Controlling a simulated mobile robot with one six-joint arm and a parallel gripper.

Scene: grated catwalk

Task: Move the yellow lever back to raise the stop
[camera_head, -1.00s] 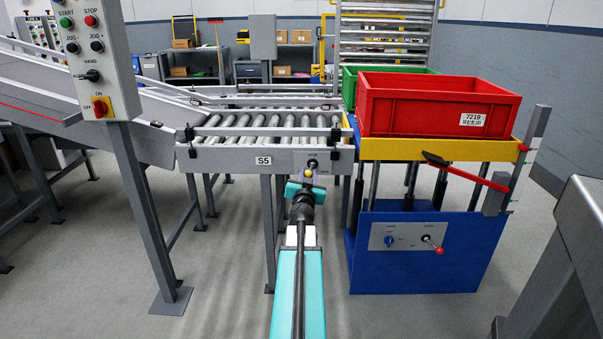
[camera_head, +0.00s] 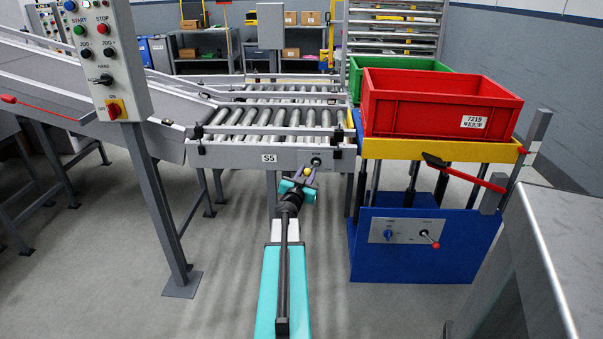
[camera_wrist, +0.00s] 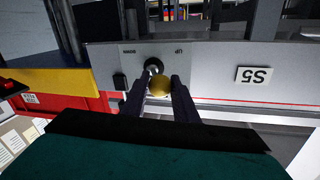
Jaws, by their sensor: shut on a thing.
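The yellow lever's round knob (camera_head: 308,171) is at the front of the roller conveyor, below its right end. My gripper (camera_head: 303,177) is shut on this knob. In the wrist view, which looks upside down, the knob (camera_wrist: 159,87) sits between the two dark fingers (camera_wrist: 160,98). The lever's dark round base (camera_wrist: 153,66) shows just beyond it on the grey plate. Small labels stand on either side of the base; the one on the right appears to read UP. The knob is slightly toward that side. I cannot make out the stop.
The roller conveyor (camera_head: 240,155) carries an S5 label. To its right a blue lift table (camera_head: 375,265) with a yellow top holds a red crate (camera_head: 420,105). A control box (camera_head: 95,50) on a post stands at left. A grey metal surface (camera_head: 545,270) is close at right.

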